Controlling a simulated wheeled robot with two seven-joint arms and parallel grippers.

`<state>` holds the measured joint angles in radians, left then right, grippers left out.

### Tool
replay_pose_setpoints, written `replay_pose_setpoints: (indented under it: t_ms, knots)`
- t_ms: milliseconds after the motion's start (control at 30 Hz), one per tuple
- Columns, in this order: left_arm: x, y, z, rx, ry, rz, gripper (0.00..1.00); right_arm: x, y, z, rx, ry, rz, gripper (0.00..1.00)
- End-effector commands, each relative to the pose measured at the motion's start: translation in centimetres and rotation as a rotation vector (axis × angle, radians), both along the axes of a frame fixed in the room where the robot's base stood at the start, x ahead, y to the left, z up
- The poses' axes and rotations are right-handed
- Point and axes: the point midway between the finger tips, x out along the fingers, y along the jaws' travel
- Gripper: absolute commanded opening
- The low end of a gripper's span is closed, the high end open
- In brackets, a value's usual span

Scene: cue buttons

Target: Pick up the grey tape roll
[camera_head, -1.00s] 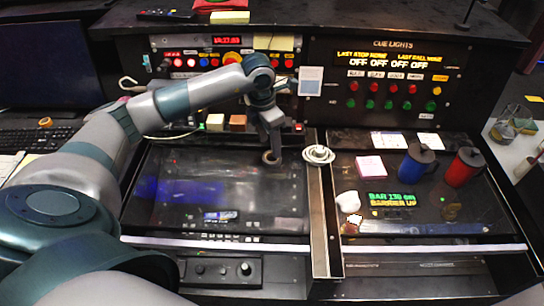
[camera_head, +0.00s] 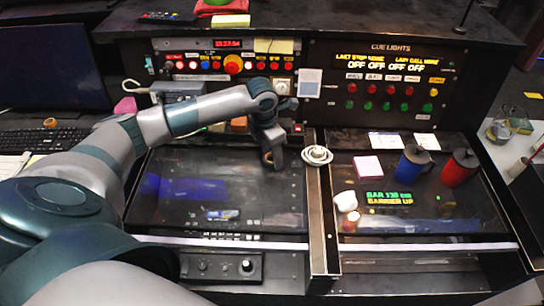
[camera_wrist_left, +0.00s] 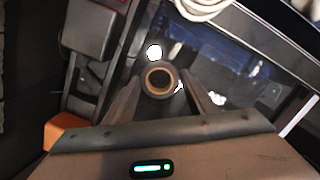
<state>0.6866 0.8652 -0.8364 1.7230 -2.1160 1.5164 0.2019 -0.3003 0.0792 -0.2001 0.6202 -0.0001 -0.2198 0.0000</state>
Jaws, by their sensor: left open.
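The grey tape roll (camera_head: 267,158), a small ring with a tan inner core, is on the dark glossy panel, at the tip of my left gripper (camera_head: 273,160) in the head view. In the left wrist view the tape roll (camera_wrist_left: 158,80) shows between the two fingers of my left gripper (camera_wrist_left: 168,88). The fingers are apart, one on each side of the roll; whether they touch it I cannot tell. The gripper partly hides the roll in the head view. My right gripper is not in view.
A coiled white cable (camera_head: 317,155) lies on the divider just right of the gripper. A blue mug (camera_head: 413,166), a red mug (camera_head: 459,168) and a pink note pad (camera_head: 368,166) are farther right. The button console (camera_head: 230,68) stands behind. The dark panel's front is mostly clear.

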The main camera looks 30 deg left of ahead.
Motion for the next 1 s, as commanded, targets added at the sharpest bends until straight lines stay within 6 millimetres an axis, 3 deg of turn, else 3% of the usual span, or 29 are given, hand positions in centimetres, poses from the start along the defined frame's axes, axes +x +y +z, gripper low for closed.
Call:
replay_pose_setpoints:
  t_ms: [400, 500, 533, 1000]
  knots:
    - [0.03, 0.04, 0.01, 0.001, 0.0, 0.0, 0.51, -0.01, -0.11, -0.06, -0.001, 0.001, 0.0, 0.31]
    - [0.03, 0.04, 0.01, 0.001, 0.0, 0.0, 0.27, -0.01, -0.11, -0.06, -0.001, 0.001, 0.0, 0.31]
    - [0.03, 0.04, 0.02, 0.0, -0.001, 0.0, 0.24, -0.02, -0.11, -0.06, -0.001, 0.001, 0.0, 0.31]
    - [0.17, 0.09, 0.75, 0.001, -0.005, 0.0, 0.24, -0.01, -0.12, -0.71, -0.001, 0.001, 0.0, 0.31]
